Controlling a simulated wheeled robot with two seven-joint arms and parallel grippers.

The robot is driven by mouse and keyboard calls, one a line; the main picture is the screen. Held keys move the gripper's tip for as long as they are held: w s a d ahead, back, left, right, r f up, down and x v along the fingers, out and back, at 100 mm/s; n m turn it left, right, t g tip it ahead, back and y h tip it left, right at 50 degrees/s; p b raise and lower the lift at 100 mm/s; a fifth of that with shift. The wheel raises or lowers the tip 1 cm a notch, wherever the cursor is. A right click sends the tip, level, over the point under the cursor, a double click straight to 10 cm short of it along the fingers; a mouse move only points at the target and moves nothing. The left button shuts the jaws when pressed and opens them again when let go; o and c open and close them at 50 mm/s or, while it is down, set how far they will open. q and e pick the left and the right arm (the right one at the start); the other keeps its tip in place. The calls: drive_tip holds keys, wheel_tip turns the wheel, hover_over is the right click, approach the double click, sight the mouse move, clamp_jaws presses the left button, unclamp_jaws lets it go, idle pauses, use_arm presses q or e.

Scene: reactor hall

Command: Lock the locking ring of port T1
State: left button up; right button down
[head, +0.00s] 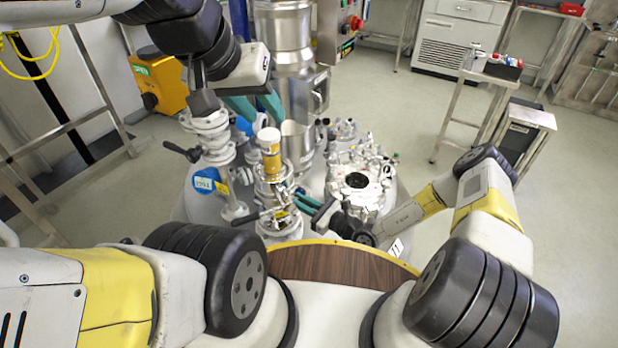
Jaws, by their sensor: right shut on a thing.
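I cannot read a T1 label there. The port's locking ring is small and partly hidden, and its locked state is unclear. My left gripper (262,118) is above the canister, its teal fingers apart with nothing visible between them. My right gripper (298,200) reaches in from the right, low beside the port. Its teal fingers are shut on a small part at the port's right side, probably the locking ring's handle; the contact is mostly hidden.
A wide flange (357,182) with several fittings is to the right. A tall steel column (287,40) rises behind. Open floor lies beyond the vessel.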

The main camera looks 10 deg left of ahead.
drive_tip(key=shift+s, duration=0.1)
drive_tip(key=c, duration=1.4)
unclamp_jaws()
drive_tip(key=shift+c, duration=0.2)
drive_tip(key=v, duration=0.7)
drive_tip(key=shift+s+d, duration=0.2)
drive_tip(key=shift+d, duration=0.1)
